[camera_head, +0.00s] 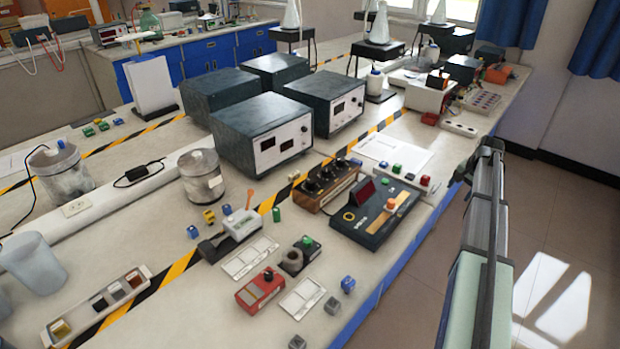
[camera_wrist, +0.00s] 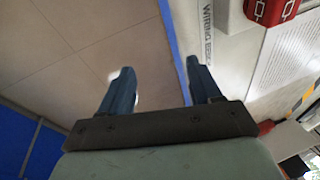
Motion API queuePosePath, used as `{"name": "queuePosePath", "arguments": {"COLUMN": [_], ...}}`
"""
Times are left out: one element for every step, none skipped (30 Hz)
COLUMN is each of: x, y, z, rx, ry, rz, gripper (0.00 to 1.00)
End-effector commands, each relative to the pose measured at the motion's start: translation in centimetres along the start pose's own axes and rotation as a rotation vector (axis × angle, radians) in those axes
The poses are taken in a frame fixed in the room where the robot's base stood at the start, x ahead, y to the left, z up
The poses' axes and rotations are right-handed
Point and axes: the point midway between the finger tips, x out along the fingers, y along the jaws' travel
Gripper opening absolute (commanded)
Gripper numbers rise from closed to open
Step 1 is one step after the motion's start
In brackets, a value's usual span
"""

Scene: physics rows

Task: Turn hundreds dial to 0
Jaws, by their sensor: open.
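A wooden box with a dark top and several black dials (camera_head: 326,186) stands near the middle of the bench in the head view. I cannot read the dial markings or tell which dial is the hundreds one. My gripper (camera_wrist: 160,82) is open and empty in the wrist view, its two blue-grey fingers apart above the bench's blue edge and the floor. In the head view my arm rises at the right, off the bench front, well to the right of the dial box. The dial box does not show clearly in the wrist view.
A dark console with a red display (camera_head: 374,212) stands right beside the dial box. Dark instrument boxes (camera_head: 262,134) stand behind it. A red box (camera_head: 260,291), small coloured blocks and a metal can (camera_head: 201,177) are in front and left. The floor (camera_head: 548,235) at right is clear.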

Motion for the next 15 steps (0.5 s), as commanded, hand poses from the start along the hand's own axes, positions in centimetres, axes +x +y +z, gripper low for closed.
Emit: {"name": "queuePosePath", "arguments": {"x": [-1.3, -1.9, -2.8, -3.3, -3.6, -3.9, -4.0, -4.2, -4.5, -4.6, -4.9, -5.2, -5.5, -5.8, -6.2], "y": [-1.3, -2.2, -3.6, -4.7, -5.7, -6.9, -7.8, -8.8, -10.0, -11.1, -12.1, -13.5, -14.6, -15.7, -17.2], "z": [0.0, 0.4, 1.0, 1.6, 2.2, 3.0, 3.5, 4.1, 4.9, 5.6, 6.2, 7.3, 8.1, 8.9, 10.1], "rx": [0.006, 0.011, 0.014, 0.016, 0.014, 0.009, 0.005, -0.002, -0.009, -0.015, -0.022, -0.030, -0.037, -0.044, -0.052], "ry": [-0.013, -0.026, -0.044, -0.058, -0.069, -0.078, -0.082, -0.087, -0.093, -0.098, -0.103, -0.110, -0.115, -0.118, -0.125], "rz": [-0.014, -0.021, -0.028, -0.031, -0.031, -0.026, -0.021, -0.017, -0.009, -0.004, 0.001, 0.009, 0.015, 0.022, 0.031], "gripper": [0.63, 0.63, 0.63, 0.63, 0.63, 0.63, 0.63, 0.63, 0.63, 0.63, 0.63, 0.63, 0.63, 0.63, 0.63]}}
